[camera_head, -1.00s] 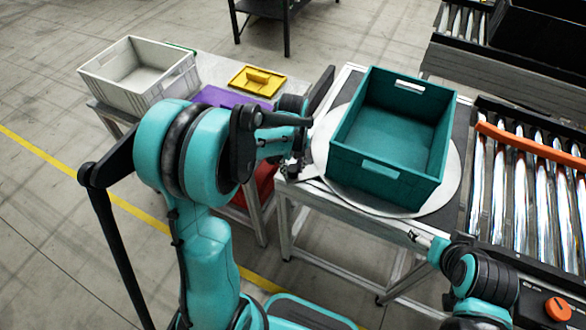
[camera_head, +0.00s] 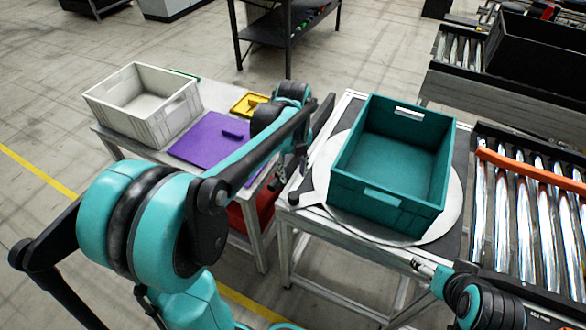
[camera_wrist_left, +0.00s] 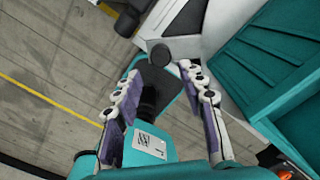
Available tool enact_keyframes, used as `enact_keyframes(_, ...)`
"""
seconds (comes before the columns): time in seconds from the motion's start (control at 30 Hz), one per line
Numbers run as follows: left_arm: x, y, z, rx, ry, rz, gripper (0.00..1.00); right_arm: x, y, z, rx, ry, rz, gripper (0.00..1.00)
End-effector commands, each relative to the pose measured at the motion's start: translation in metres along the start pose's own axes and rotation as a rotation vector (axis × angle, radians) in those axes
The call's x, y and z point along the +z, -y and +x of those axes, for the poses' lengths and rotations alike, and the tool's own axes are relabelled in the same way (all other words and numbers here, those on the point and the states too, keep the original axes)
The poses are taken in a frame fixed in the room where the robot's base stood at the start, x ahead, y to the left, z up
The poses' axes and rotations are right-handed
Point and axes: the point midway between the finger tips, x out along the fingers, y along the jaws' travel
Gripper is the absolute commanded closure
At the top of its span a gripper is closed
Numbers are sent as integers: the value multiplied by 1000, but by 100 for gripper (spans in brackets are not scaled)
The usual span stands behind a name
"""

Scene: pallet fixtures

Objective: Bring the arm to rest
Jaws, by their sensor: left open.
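My left arm reaches across the front of the tables in the head view. My left gripper (camera_head: 286,178) hangs between the two tables, partly hidden and small there. In the left wrist view the left gripper (camera_wrist_left: 158,70) is open, with its two fingers apart and nothing held between them. Past its fingertips is the dark knob (camera_wrist_left: 161,52) of the turntable. The teal crate (camera_wrist_left: 285,55) lies to the right of the fingers. My right gripper (camera_head: 424,267) shows only partly at the lower right; its jaws are unclear.
The empty teal crate (camera_head: 382,203) stands on a round turntable (camera_head: 447,218). On the left table are a grey crate (camera_head: 162,126), a purple lid (camera_head: 206,143) and a yellow lid (camera_head: 240,104). A red bin (camera_head: 266,204) sits below. A roller conveyor (camera_head: 512,205) is at right.

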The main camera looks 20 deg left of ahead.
Motion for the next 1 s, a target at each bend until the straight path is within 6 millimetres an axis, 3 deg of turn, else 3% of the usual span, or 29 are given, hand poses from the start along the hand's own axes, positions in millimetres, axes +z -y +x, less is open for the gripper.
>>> enact_keyframes(0.17,0,0,-9,0,0,0,59,0,0,0,0,0,0,22)
enact_keyframes(0.7,-3,-2,-10,-6,7,-34,59,0,0,0,0,0,0,22)
enact_keyframes(0.87,-22,-11,-20,-64,51,-297,59,1,0,1,0,0,0,22)
enact_keyframes(1.0,-49,-24,-28,-176,86,-700,59,2,0,2,0,0,0,22)
